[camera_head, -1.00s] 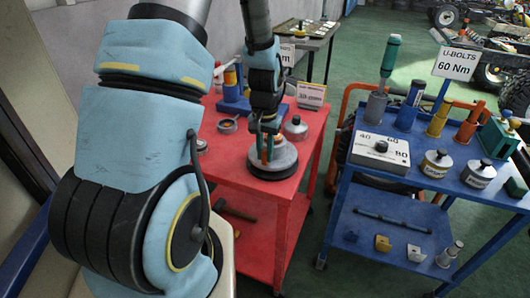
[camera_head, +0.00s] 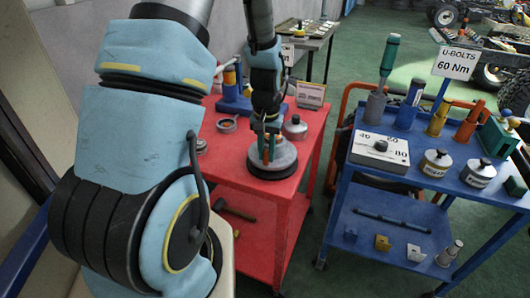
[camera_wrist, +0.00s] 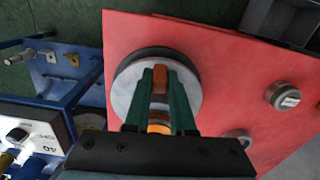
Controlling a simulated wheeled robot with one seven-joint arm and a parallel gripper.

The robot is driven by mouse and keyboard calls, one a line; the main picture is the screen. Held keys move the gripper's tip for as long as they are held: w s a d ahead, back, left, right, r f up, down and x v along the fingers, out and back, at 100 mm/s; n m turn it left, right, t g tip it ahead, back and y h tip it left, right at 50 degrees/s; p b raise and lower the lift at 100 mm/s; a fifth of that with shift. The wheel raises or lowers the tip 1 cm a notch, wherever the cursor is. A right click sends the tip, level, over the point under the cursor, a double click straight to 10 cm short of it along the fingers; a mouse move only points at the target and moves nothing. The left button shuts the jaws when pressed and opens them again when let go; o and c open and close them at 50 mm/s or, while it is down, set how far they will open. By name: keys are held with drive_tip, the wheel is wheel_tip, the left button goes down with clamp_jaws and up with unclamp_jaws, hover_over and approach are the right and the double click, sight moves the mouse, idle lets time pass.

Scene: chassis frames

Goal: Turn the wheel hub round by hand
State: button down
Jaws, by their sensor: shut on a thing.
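The wheel hub (camera_head: 284,160) is a round grey disc on a dark base, standing near the front right of the red cart top (camera_head: 240,178). In the wrist view the hub (camera_wrist: 190,92) lies straight below my gripper. My gripper (camera_head: 267,156) reaches down onto it from above. In the wrist view its green fingers (camera_wrist: 160,92) are shut on an orange part (camera_wrist: 159,78) at the hub's middle. The fingers hide much of that part.
A lidded tin (camera_head: 295,128) and a small open tin (camera_head: 227,125) stand behind the hub. A card on a stand (camera_head: 311,94) is at the back. The blue cart (camera_head: 345,172) stands to the right, with a grey dial box (camera_head: 380,147). A hammer (camera_head: 236,213) lies on the lower shelf.

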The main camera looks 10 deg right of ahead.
sight(284, 162)
drive_tip(key=shift+s+d+n, duration=0.15)
drive_tip(key=shift+d+n, duration=0.55)
drive_tip(key=shift+n, duration=0.5)
drive_tip(key=shift+s+d+n, duration=0.15)
drive_tip(key=shift+d+n, duration=0.5)
drive_tip(key=shift+n, duration=0.55)
drive_tip(key=shift+w+d+n+p, duration=0.1)
drive_tip(key=shift+d+n+p, duration=0.15)
drive_tip(key=shift+d+n, duration=0.4)
drive_tip(key=shift+w+d+n+p, duration=0.1)
drive_tip(key=shift+d+n+p, duration=0.15)
drive_tip(key=shift+n, duration=0.7)
drive_tip(key=shift+w+d+n, duration=0.1)
drive_tip(key=shift+d+n, duration=0.25)
drive_tip(key=shift+n, duration=0.35)
drive_tip(key=shift+w+d+n, duration=0.1)
drive_tip(key=shift+n, duration=0.2)
drive_tip(key=c, duration=0.8)
unclamp_jaws()
drive_tip(key=shift+o, duration=0.2)
wheel_tip(284, 162, up, 11)
drive_tip(key=b, duration=0.1)
